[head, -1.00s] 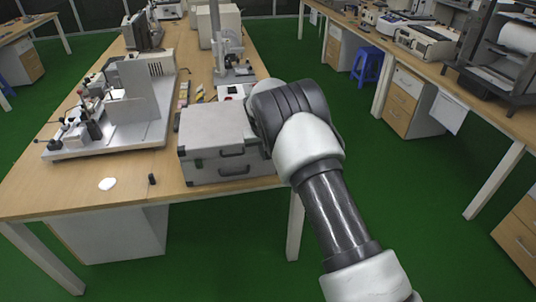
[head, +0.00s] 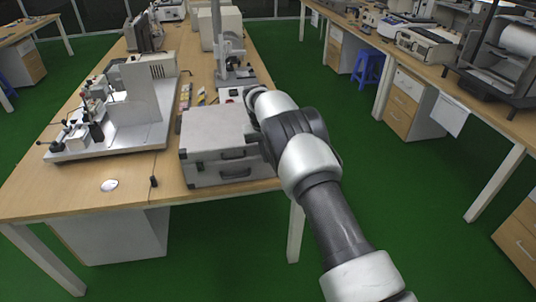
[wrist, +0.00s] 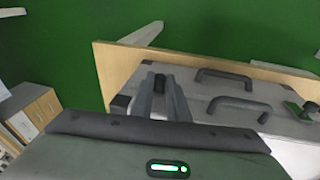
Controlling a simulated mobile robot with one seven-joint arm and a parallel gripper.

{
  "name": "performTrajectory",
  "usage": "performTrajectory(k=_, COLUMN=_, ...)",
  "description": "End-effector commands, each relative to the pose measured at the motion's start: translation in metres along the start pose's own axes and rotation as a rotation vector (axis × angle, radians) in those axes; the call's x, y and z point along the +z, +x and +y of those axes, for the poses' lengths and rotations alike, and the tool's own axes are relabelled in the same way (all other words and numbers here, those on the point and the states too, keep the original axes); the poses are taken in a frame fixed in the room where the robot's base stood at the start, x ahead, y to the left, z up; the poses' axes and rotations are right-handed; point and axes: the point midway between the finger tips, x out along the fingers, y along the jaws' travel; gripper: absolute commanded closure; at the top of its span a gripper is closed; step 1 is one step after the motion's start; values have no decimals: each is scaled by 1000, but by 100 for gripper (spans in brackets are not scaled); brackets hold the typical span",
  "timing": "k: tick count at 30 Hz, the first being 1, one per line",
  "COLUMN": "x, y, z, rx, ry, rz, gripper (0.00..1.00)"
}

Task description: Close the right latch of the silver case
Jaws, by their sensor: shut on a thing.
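The silver case (head: 218,130) lies flat on the wooden bench with its lid down and dark handles on its front. In the wrist view its grey surface (wrist: 200,82) shows two dark handles (wrist: 240,105) and a black corner. My gripper (wrist: 160,88) is at the case's right end, left of the handles in the wrist view. Its fingers are shut on a small dark part there, apparently the right latch, which they mostly hide. A small greenish-dark part at the wrist view's right edge may be the other latch. In the head view my arm hides the gripper.
A white instrument assembly (head: 125,110) stands on the bench left of the case. A round white object (head: 109,185) and a small black item (head: 153,182) lie near the front edge. A stand (head: 235,75) is behind the case. Green floor is open to the right.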

Motion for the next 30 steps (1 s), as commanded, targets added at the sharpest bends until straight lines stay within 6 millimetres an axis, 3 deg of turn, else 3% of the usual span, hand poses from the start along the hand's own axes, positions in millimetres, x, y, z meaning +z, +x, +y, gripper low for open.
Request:
performTrajectory(k=1, x=2, y=2, z=1, rx=2, ry=1, rz=-5, gripper=84)
performTrajectory(k=4, x=2, y=2, z=1, rx=2, ry=1, rz=-4, gripper=67)
performTrajectory(k=13, x=0, y=0, z=0, rx=1, ry=0, rz=-1, gripper=67)
performTrajectory(k=17, x=0, y=-12, z=0, rx=0, ry=0, rz=1, gripper=67)
performTrajectory(k=30, x=-1, y=-112, z=0, rx=0, ry=1, rz=2, gripper=67)
